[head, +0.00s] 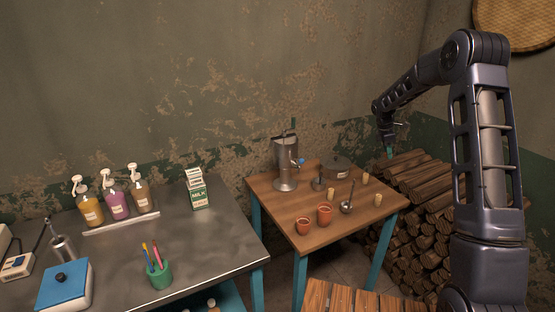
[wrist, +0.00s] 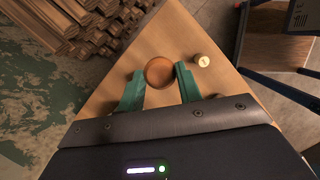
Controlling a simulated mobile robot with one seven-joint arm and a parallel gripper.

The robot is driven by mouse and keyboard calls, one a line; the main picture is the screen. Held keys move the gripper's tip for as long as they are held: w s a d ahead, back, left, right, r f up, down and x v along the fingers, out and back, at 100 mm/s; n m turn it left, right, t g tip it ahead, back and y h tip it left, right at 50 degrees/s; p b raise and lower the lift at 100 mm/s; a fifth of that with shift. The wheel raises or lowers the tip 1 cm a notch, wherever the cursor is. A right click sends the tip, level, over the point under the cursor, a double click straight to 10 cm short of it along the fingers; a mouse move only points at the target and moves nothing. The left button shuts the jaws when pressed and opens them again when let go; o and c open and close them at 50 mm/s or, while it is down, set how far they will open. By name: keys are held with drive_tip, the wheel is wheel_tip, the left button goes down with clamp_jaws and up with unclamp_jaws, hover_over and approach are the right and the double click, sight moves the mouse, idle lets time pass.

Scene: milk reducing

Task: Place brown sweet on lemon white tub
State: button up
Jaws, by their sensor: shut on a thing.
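In the wrist view, a round brown thing (wrist: 159,72), with a darker rim and a lighter orange-brown top, sits between the green fingertips of my gripper (wrist: 158,82). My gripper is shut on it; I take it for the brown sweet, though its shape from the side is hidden. In the head view my gripper (head: 389,151) is raised near the back right of the wooden table (head: 270,192), and what it holds is too small to make out. Small pale yellow cylinders (head: 378,200) stand on that table; one pale cylinder (wrist: 202,60) shows right of the fingers. Which thing is the lemon white tub, I cannot tell.
The wooden table also bears clay cups (head: 324,216), a ladle (head: 347,208), a grey pot (head: 336,169) and a metal dispenser (head: 285,165). Stacked logs (head: 420,192) stand behind it. The metal table (head: 210,240) at left holds pump bottles (head: 115,204) and a milk carton (head: 198,192).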

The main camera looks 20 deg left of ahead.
drive_tip(key=a+r+n+t, duration=0.1)
drive_tip(key=a+r+n, duration=0.2)
drive_tip(key=a, duration=0.9)
drive_tip(key=a+r+n, duration=0.2)
drive_tip(key=a+n, duration=0.1)
drive_tip(key=a, duration=0.8)
wheel_tip(320, 180, up, 16)
drive_tip(key=n+t+y, duration=0.1)
drive_tip(key=n+y, duration=0.4)
drive_tip(key=n, duration=1.1)
hover_over(193, 171)
drive_tip(key=f, duration=1.9)
drive_tip(key=shift+s+d, duration=0.3)
drive_tip(key=shift+s, duration=0.05)
drive_tip(key=shift+f, duration=0.2)
drive_tip(key=o, duration=1)
drive_tip(key=shift+c, duration=0.2)
